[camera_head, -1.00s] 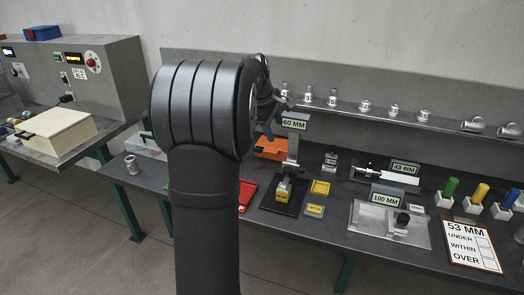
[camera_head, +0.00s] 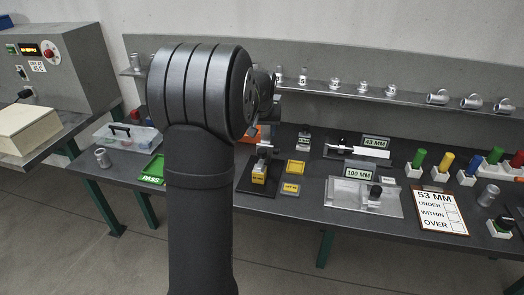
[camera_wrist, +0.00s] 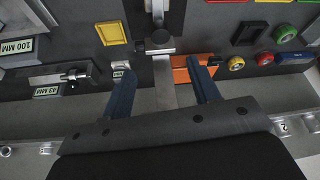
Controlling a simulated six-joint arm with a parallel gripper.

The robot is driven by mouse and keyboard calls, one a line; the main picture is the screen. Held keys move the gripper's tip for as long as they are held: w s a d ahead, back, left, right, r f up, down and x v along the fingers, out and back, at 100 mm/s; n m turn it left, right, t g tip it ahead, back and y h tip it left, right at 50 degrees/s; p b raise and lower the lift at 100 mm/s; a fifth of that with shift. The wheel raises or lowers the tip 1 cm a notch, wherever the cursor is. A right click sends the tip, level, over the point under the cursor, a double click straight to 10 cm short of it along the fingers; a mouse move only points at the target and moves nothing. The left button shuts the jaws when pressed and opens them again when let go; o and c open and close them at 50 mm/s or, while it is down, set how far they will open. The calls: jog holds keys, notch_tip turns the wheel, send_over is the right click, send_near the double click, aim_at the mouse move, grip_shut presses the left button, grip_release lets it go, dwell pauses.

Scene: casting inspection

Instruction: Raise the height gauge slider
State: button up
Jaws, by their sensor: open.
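The height gauge stands on a black base (camera_head: 250,188) on the bench, with its upper part largely hidden by my arm in the head view. A yellow block (camera_head: 259,174) sits low at its front. In the wrist view, its grey post (camera_wrist: 163,72) runs between my blue fingers, and a metal slider-like piece (camera_wrist: 159,43) crosses it just beyond the fingertips. My gripper (camera_wrist: 163,77) is open, with a gap on both sides of the post; I see no contact. In the head view, my gripper is mostly hidden behind my wrist.
An orange box (camera_wrist: 183,74) lies close by the right finger. A yellow tray (camera_head: 295,167), a clear fixture with the 100 MM sign (camera_head: 358,173), and the 43 MM sign (camera_head: 376,142) stand to the right. A shelf (camera_head: 400,94) with metal fittings runs behind.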

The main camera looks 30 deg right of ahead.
aim_at(262, 151)
jog(key=x, duration=1.3)
jog(key=shift+d+f, duration=0.1)
jog(key=shift+f, duration=0.2)
